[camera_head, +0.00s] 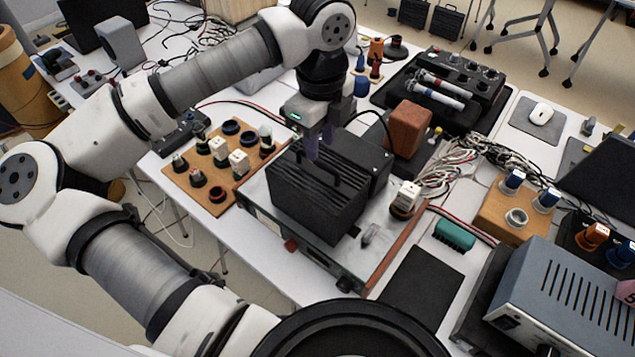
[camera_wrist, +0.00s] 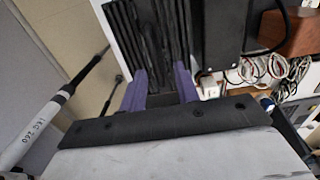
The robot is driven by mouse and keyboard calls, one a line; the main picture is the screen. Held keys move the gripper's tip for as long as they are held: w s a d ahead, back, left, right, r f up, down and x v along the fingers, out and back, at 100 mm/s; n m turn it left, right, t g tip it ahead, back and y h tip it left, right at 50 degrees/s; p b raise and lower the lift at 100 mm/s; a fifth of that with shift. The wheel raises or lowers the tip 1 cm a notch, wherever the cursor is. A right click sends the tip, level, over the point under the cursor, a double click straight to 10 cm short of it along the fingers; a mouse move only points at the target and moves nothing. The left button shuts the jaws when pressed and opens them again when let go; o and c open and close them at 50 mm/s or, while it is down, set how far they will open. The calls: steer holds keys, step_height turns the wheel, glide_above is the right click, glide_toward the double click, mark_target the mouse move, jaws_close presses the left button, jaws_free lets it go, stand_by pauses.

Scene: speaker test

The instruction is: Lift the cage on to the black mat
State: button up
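The cage (camera_head: 318,195) is a black slatted box with a handle (camera_head: 322,168) on top. It stands upright on a flat grey instrument (camera_head: 287,238) in the middle of the table. Its slats (camera_wrist: 150,35) fill the upper middle of the wrist view. My gripper (camera_head: 319,142) hangs just above the cage, near the handle. In the wrist view its two purple fingers (camera_wrist: 160,86) stand apart with a gap between them, and nothing is visibly held. The black mat (camera_head: 424,284) lies bare on the white table, to the front right of the cage.
A black box (camera_head: 365,158) stands right behind the cage. A brown block (camera_head: 408,128) and loose cables (camera_head: 460,165) lie behind right. A board with knobs (camera_head: 205,170) is at left. A white-topped part (camera_head: 405,197), a green block (camera_head: 454,236) and a grey power unit (camera_head: 560,300) surround the mat.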

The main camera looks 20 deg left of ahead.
mark_target(317, 186)
steer(key=f, duration=0.1)
steer(key=f+p, duration=0.2)
steer(key=f, duration=0.1)
steer(key=shift+s+a, duration=0.2)
steer(key=shift+s, duration=0.15)
steer(key=shift+f, duration=0.55)
jaws_close()
steer(key=shift+r, duration=0.1)
stand_by(0.5)
